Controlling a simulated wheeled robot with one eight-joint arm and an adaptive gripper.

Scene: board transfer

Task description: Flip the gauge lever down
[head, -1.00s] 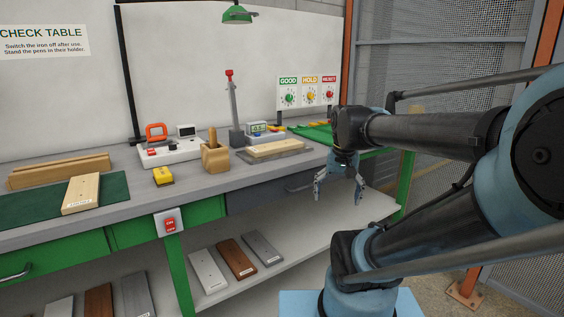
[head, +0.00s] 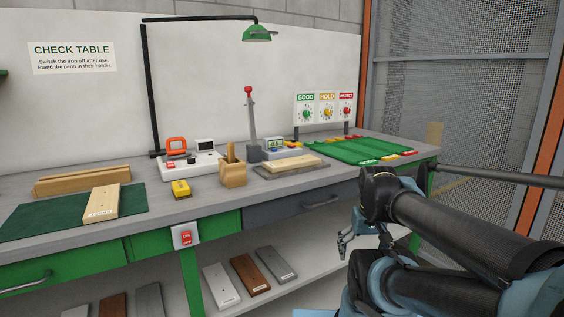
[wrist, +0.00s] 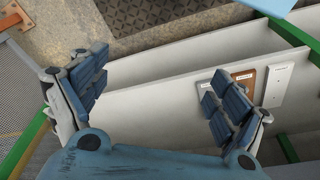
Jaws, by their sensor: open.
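The gauge lever (head: 250,122) is a grey upright arm with a red knob, on a dark grey base on the bench, left of a small gauge readout (head: 275,145). The lever stands raised. A board (head: 291,163) lies on a grey plate just in front of it. My gripper (head: 362,243) is low in front of the bench, to the right of the lever and well apart from it. In the wrist view my gripper (wrist: 160,95) is open and empty, pointing down towards the lower shelf. The lever is not in the wrist view.
A wooden pen holder (head: 233,172), a yellow block (head: 181,189) and a white iron station (head: 190,165) stand left of the lever. A green tray (head: 350,151) lies to the right. A lamp (head: 257,34) hangs above. Several boards lie on the lower shelf (head: 320,262).

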